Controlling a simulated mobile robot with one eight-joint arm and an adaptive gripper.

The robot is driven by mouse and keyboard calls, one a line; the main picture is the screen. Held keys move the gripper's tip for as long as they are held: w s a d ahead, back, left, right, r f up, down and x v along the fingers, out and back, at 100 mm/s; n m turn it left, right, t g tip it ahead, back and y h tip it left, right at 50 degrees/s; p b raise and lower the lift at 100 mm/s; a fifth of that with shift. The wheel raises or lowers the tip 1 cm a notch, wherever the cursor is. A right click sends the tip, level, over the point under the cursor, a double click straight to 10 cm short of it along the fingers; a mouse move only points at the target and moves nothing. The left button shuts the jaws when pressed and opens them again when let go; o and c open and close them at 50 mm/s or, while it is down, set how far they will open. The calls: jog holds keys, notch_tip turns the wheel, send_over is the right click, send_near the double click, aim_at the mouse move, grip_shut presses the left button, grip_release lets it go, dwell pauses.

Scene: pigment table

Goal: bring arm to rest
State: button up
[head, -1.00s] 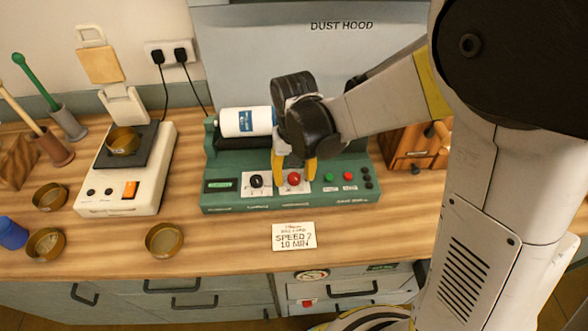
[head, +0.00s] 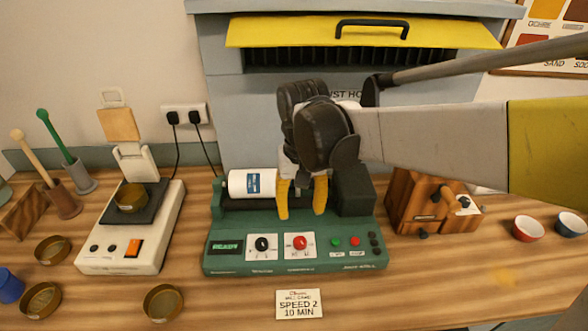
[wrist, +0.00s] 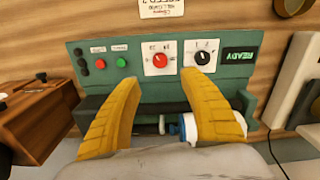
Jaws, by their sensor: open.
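My gripper (head: 301,198) is open and empty, with its yellow fingers pointing down above the green mill (head: 225,262). In the wrist view my gripper's two fingers (wrist: 165,92) are spread apart, with the red knob (wrist: 160,60) and black knob (wrist: 202,57) beyond them. The knobs are clear of the fingers there. The mill's small display (head: 226,247) reads READY. A white jar with a blue label (head: 252,184) lies on its side on the mill's rollers, left of my gripper. My arm reaches in from the right.
A scale (head: 125,240) with a brass dish on it stands left of the mill. A wooden box (head: 410,205) and red and blue bowls (head: 528,229) stand to the right. The dust hood (head: 240,100) is behind. A card (head: 299,304) reads SPEED 2, 10 MIN.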

jog(key=s+d+r+m+t+b, duration=0.1)
jog(key=s+d+r+t, duration=0.1)
jog(key=s+d+t, duration=0.5)
jog(key=s+d, duration=0.3)
jog(key=d, duration=0.3)
jog(key=shift+s+d, duration=0.25)
jog(key=shift+s, duration=0.15)
dwell(1.4)
